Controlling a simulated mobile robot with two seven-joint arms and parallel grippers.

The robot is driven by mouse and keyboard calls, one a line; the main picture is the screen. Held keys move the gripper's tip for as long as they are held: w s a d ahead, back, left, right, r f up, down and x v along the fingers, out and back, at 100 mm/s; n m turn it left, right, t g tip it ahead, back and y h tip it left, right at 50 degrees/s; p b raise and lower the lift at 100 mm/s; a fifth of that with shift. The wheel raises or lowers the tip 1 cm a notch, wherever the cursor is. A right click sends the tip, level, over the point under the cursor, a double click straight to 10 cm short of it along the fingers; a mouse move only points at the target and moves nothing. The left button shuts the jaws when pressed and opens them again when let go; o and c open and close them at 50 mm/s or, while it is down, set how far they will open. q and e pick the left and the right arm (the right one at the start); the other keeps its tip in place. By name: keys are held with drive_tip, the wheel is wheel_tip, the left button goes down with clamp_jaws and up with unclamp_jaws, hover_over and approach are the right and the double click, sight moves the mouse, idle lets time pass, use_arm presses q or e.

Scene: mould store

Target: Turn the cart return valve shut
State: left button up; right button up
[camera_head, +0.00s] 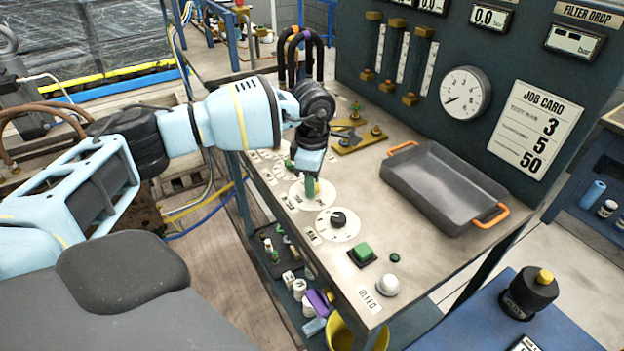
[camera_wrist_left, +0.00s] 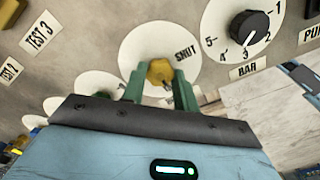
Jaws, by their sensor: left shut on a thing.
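A yellow valve knob (camera_wrist_left: 160,72) stands on a round white dial plate (camera_wrist_left: 178,50) marked SHUT in the left wrist view. The same plate shows in the head view (camera_head: 326,198) on the bench top; there the knob is hidden by my fingers. My left gripper (camera_head: 311,188) reaches down over it. Its green fingers, also in the left wrist view (camera_wrist_left: 158,80), stand on either side of the knob and are shut on it. The valve's own name label is not readable. My right gripper is not in view.
A black BAR knob (camera_head: 338,218) on its dial sits close in front. A green button (camera_head: 363,252) and white dome (camera_head: 388,286) lie nearer the bench edge. A grey tray (camera_head: 440,185) with orange handles stands to the right. A gauge panel (camera_head: 400,128) rises behind.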

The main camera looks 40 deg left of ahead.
use_arm(q)
drive_tip(key=n+p, duration=0.2)
drive_tip(key=n, duration=0.1)
drive_tip(key=n+p, duration=0.1)
drive_tip(key=shift+r, duration=0.25)
drive_tip(key=n+p, duration=0.2)
drive_tip(key=n, duration=0.2)
drive_tip(key=shift+n, duration=0.4)
drive_tip(key=shift+n+p, duration=0.6)
drive_tip(key=shift+n, duration=0.3)
drive_tip(key=n+p, duration=0.2)
drive_tip(key=n, duration=0.2)
drive_tip(key=shift+w, duration=0.1)
drive_tip(key=shift+n+p, duration=0.3)
drive_tip(key=shift+n, duration=1)
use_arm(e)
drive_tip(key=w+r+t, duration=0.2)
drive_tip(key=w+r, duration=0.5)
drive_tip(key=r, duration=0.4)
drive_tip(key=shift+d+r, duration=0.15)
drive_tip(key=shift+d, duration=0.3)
use_arm(q)
drive_tip(key=shift+f+n, duration=0.15)
drive_tip(key=shift+n, duration=0.15)
drive_tip(key=o, duration=0.7)
drive_tip(key=shift+c, duration=0.2)
drive_tip(key=o, duration=0.3)
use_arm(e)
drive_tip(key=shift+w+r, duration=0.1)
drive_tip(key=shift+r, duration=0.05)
